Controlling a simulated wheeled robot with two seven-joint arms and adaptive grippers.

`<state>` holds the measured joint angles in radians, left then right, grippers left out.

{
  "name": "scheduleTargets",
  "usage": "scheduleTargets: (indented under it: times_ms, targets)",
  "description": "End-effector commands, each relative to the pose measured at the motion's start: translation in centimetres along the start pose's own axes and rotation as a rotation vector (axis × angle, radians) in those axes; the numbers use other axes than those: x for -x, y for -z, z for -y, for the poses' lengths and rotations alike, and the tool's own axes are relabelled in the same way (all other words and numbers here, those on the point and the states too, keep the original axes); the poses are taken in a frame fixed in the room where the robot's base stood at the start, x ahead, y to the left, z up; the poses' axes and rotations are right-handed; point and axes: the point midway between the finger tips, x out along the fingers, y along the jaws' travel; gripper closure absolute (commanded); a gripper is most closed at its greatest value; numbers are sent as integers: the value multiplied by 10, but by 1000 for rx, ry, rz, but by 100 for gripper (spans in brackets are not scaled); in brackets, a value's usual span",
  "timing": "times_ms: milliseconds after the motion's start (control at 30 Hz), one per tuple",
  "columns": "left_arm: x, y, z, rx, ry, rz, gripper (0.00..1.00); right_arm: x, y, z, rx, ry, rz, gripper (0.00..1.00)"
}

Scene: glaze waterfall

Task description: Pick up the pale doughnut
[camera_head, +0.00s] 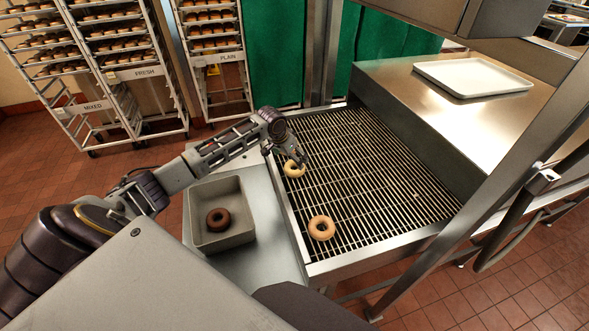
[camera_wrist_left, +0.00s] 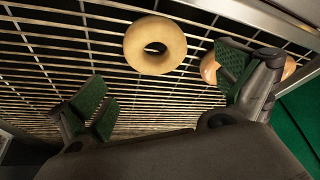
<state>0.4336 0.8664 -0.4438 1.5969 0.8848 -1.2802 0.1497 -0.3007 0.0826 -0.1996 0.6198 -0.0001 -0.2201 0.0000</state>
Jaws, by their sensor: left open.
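The pale doughnut (camera_head: 289,171) lies on the wire grate near its left edge in the head view, partly hidden by my left gripper (camera_head: 300,158). In the left wrist view the pale doughnut (camera_wrist_left: 152,66) lies flat at the top middle, with its hole showing. My left gripper (camera_wrist_left: 165,85) is open and empty there, its green-padded fingers wide apart on either side below the doughnut. No contact with it can be seen. My right gripper is not in view.
A browner doughnut (camera_head: 321,236) lies on the grate (camera_head: 385,180) nearer the front. A chocolate doughnut (camera_head: 218,226) sits in a grey bin (camera_head: 240,239) at left. A white tray (camera_head: 470,77) rests on the steel counter.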

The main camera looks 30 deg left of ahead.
Motion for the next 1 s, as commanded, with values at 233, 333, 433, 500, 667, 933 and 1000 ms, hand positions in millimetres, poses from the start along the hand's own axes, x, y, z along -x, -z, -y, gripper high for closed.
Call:
scheduleTargets:
  times_ms: [233,333,433,500,667,933,1000]
  targets:
    - [-11,0,0,0,0,0,0,0,1,0,-1,0,-1,60]
    - [-11,0,0,-1,0,0,0,0,1,0,-1,0,-1,60]
    - [-11,0,0,0,0,0,0,0,1,0,-1,0,-1,60]
    - [-11,0,0,0,0,0,0,0,1,0,-1,0,-1,60]
    - [-16,-1,-1,0,-1,1,0,2,2,2,-1,2,-2,60]
    - [-41,-5,-3,0,0,1,0,7,3,5,-2,5,-3,60]
    - [-48,-4,-3,1,-1,0,0,7,3,5,-2,5,-3,60]
